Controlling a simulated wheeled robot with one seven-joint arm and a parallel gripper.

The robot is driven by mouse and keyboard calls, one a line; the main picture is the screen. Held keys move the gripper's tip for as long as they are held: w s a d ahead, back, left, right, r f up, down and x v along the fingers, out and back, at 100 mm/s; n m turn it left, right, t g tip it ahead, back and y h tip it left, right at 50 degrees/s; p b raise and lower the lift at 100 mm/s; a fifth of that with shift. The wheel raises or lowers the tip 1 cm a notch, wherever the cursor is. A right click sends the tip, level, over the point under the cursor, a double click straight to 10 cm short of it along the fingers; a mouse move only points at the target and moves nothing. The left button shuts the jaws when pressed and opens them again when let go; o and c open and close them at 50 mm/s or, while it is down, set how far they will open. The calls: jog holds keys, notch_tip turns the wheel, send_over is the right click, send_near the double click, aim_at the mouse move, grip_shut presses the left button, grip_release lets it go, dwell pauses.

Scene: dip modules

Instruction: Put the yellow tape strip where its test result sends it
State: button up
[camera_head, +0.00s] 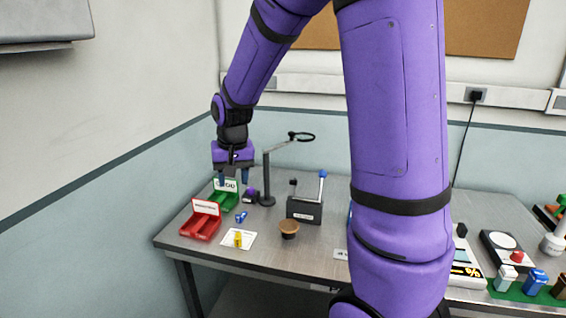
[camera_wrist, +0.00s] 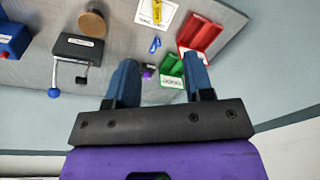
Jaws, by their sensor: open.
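The yellow tape strip (camera_head: 238,240) lies on a white card on the table, in front of the trays; it also shows at the top of the wrist view (camera_wrist: 157,12). A red tray (camera_head: 200,226) with a white label stands to its left. A green tray (camera_head: 229,201) with a label stands behind the red one; both trays show in the wrist view, the red (camera_wrist: 203,33) and the green (camera_wrist: 171,68). My gripper (camera_head: 233,181) is open and empty, above the back left of the table near the green tray. The label wording is too small to read surely.
A small blue piece (camera_head: 241,217) and a purple-and-black piece (camera_head: 250,195) lie near the green tray. A ring stand (camera_head: 267,178), a dark box with a lever (camera_head: 304,210) and a brown cup (camera_head: 289,230) stand to the right. My arm hides the table's middle.

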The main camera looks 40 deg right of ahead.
jog(key=s+a+r+n+t, duration=0.1)
jog(key=s+a+r+n, duration=0.1)
jog(key=s+r, duration=0.5)
jog(key=s+a+r+n+t, duration=0.2)
jog(key=s+r, duration=0.5)
jog(key=s, duration=1)
jog(key=shift+s+r+n+t, duration=0.15)
jog(key=shift+n+t, duration=0.15)
jog(key=shift+n, duration=0.1)
jog(key=shift+a, duration=0.1)
